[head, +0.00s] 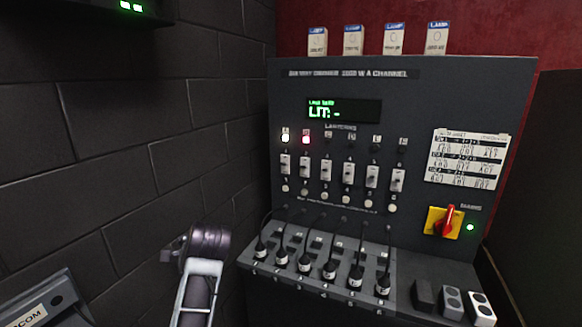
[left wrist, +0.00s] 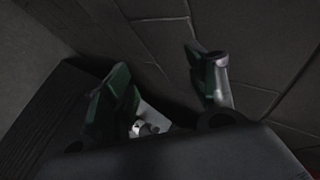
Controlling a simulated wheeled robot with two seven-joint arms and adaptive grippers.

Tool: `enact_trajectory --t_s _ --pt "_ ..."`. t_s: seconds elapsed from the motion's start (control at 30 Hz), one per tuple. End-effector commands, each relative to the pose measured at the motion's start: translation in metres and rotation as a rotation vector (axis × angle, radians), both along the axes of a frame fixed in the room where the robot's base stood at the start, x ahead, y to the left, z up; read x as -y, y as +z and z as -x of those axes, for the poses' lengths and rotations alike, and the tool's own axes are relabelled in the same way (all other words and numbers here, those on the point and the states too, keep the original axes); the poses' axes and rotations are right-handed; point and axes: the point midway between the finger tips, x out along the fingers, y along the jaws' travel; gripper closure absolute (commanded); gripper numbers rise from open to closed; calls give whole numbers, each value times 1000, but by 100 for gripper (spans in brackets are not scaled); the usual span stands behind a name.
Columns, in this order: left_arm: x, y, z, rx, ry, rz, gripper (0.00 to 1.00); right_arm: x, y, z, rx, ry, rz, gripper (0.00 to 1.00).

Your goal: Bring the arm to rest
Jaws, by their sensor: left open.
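In the left wrist view my left gripper (left wrist: 158,75) is open, with its two fingers well apart and nothing between them. A dark block wall lies behind the fingers. In the head view a grey and black part of my arm rises at the lower left, beside the panel and apart from it; the fingertips cannot be made out there. The dark control panel (head: 290,250) stands upright at the centre right. Its display (head: 344,111) shows green text reading "LIT: -". Two lamps at the left of the lantern row glow, one white (head: 285,138) and one red (head: 306,140). My right gripper is not in view.
Several black-cabled plugs (head: 304,262) stand on the panel's lower ledge. A yellow and red mains switch (head: 444,222) sits at the right beside a green light. Labelled boxes (head: 394,40) stand on top. A dark box (head: 40,305) is at the lower left.

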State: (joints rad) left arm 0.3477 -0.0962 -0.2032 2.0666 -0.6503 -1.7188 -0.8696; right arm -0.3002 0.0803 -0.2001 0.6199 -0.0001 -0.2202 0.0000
Motion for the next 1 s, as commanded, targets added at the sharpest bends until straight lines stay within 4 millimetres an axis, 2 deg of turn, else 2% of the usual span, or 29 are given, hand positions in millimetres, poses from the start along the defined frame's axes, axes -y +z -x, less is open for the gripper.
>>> enact_trajectory --t_s 0.03,0.2,0.5,1.0 --pt "-1 -13 6 -7 4 20 43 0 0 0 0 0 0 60" --pt "-1 -49 24 -18 25 100 43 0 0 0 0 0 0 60" --pt "1 -106 61 -43 70 237 43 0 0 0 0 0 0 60" --pt "10 -182 139 -104 174 465 43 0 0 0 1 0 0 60"
